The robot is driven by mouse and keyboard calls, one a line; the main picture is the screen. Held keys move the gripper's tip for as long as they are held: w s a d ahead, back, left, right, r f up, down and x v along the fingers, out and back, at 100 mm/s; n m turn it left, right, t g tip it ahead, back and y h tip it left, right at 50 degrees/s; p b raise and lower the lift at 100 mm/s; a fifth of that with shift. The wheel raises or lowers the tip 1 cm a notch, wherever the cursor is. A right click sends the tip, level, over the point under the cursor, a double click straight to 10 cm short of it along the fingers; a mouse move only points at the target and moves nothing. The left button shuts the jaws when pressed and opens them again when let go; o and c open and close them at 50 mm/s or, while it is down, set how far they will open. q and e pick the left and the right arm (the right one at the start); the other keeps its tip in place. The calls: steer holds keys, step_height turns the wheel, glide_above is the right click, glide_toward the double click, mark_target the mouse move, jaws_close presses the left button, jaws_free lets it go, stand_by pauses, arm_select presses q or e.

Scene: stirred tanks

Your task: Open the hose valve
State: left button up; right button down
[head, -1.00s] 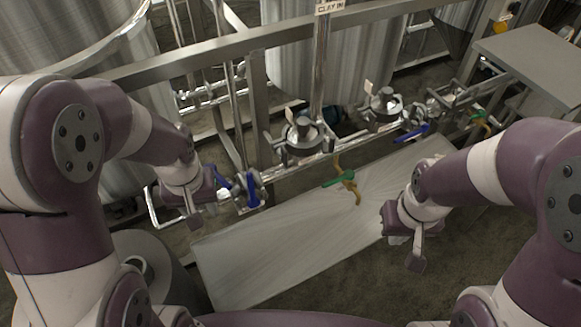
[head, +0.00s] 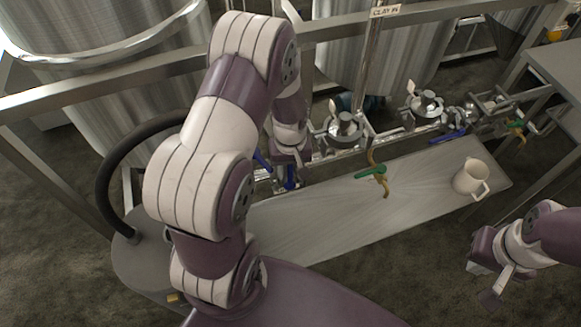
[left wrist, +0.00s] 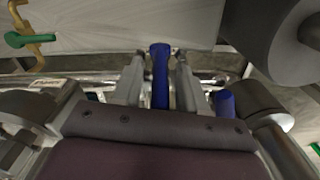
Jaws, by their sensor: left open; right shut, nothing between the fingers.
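A blue valve handle (head: 289,180) shows just below my left gripper (head: 291,158), which is at the pipework in the head view. In the left wrist view a blue handle (left wrist: 160,75) stands between the two open fingers of my left gripper (left wrist: 159,62). I cannot tell whether they touch it. A second blue handle (left wrist: 225,103) is just right of the fingers. The valve bodies are mostly hidden by my arm and gripper. A black hose (head: 108,180) curves down at the left. My right gripper (head: 497,290) is shut and empty at the lower right.
A green-handled brass valve (head: 371,173) hangs over the grey bench (head: 330,215). Another blue handle (head: 447,137) is farther right. Steel tanks (head: 120,80) and a frame rail close off the back.

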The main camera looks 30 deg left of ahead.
arm_select(q)
jaws_close()
steer(key=shift+w+d+r+p, duration=0.15)
steer(key=shift+d+r+p, duration=0.15)
steer(key=shift+p, duration=0.3)
steer(key=shift+w+d+f+g+y, duration=0.2)
steer(key=shift+w+g+y, duration=0.25)
steer(key=shift+g, duration=0.1)
steer(key=shift+w+d+f+g+y, duration=0.2)
steer(key=shift+w+g+y, duration=0.1)
steer(key=shift+g+y, duration=0.2)
jaws_free()
steer(key=shift+r, duration=0.1)
